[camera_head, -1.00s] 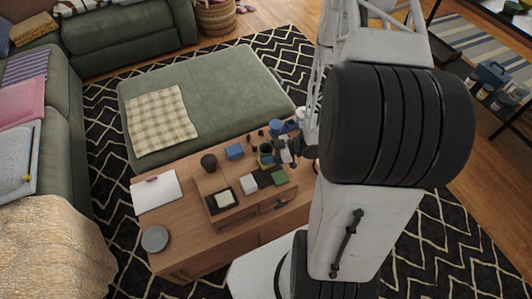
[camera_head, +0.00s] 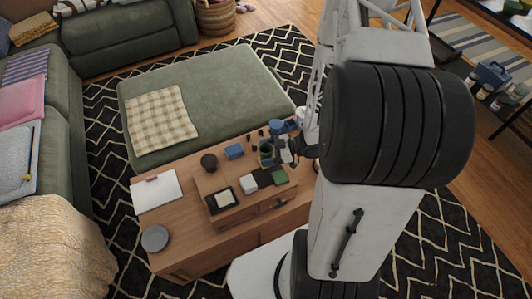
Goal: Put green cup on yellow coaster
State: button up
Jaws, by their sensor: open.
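The green cup (camera_head: 266,149) stands upright towards the right end of the wooden table. My gripper (camera_head: 280,153) is open, close to the right of the cup; whether it touches the cup is too small to tell. A small yellowish patch (camera_head: 268,162) shows at the cup's lower front; I cannot tell whether it is the yellow coaster. A pale cream square (camera_head: 227,199) lies in a black tray nearer the front.
The wooden table (camera_head: 190,233) also holds a dark pot (camera_head: 209,163), blue box (camera_head: 234,151), white block (camera_head: 249,184), green block (camera_head: 279,176), blue mug (camera_head: 276,127), white paper (camera_head: 157,191) and grey dish (camera_head: 155,238). My arm hides the area to the right.

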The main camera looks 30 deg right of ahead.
jog(key=v, duration=1.1)
jog(key=shift+s+d, duration=0.2)
jog(key=shift+d, duration=0.15)
jog(key=shift+r, duration=0.1)
jog(key=shift+w, duration=0.1)
dwell(0.4)
